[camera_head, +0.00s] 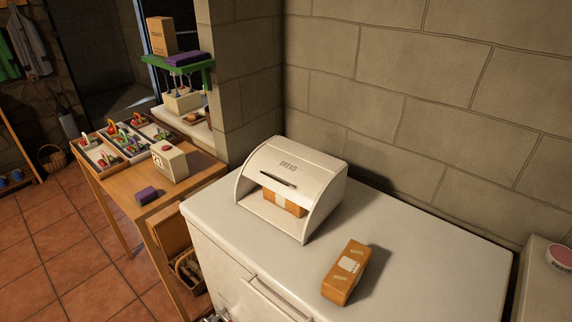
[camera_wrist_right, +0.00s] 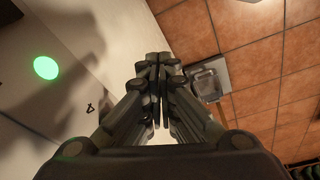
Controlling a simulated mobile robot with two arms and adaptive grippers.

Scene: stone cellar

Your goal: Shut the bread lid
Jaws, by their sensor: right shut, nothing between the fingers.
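The white bread box (camera_head: 292,172), marked BREAD, stands on the white counter cabinet in the head view. Its curved lid (camera_head: 285,166) with a dark handle (camera_head: 278,180) is raised, and the front is open below it. An orange-brown loaf packet (camera_head: 284,203) lies inside. In the right wrist view my right gripper (camera_wrist_right: 155,65) is shut and empty, with the tiled floor and a pale surface beyond it. The bread box does not show there. My left gripper is in neither view.
A second brown packet (camera_head: 345,272) lies on the counter (camera_head: 405,240) in front of the box, to the right. A stone wall (camera_head: 425,105) stands behind.

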